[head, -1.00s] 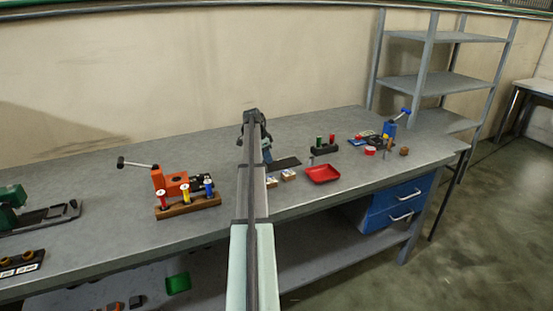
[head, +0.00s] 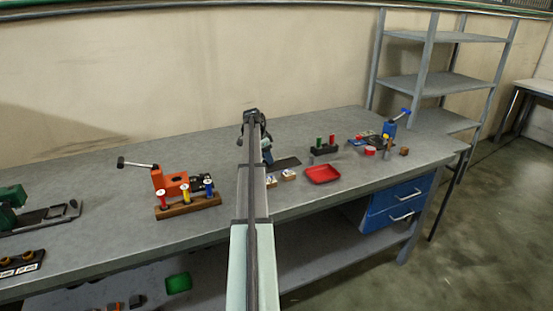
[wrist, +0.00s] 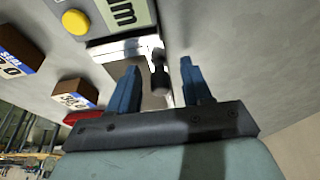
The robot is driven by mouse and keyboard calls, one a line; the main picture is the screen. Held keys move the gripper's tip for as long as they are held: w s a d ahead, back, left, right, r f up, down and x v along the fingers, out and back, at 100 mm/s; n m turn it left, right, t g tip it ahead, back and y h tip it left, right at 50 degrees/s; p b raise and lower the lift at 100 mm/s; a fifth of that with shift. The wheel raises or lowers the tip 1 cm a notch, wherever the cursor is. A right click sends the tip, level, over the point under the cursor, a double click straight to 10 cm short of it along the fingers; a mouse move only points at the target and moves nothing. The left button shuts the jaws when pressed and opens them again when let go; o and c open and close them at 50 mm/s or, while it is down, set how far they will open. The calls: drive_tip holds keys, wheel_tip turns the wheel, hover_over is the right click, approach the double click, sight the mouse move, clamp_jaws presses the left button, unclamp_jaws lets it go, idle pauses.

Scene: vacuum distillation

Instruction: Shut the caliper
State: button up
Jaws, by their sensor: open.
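The caliper shows close up in the wrist view: a grey body with a display reading "mm" (wrist: 128,12), a round yellow button (wrist: 76,22) and a bright metal part (wrist: 132,70). A small dark knob (wrist: 159,72) sticks out at its end. My gripper (wrist: 158,66) is open, with one blue finger on each side of this knob. I cannot tell whether either finger touches it. The left finger overlaps the metal part in the picture. In the head view my arm covers most of the gripper's area, and I cannot make out the caliper's jaws.
Two labelled wooden blocks (wrist: 75,95) lie beside the caliper. A red tray (head: 322,174) and a black rack (head: 325,149) stand to the right. An orange device (head: 170,184) and a wooden rack with coloured pegs (head: 190,208) stand left. Bare bench lies between.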

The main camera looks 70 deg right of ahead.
drive_tip(key=shift+r, duration=0.1)
drive_tip(key=shift+r, duration=3.45)
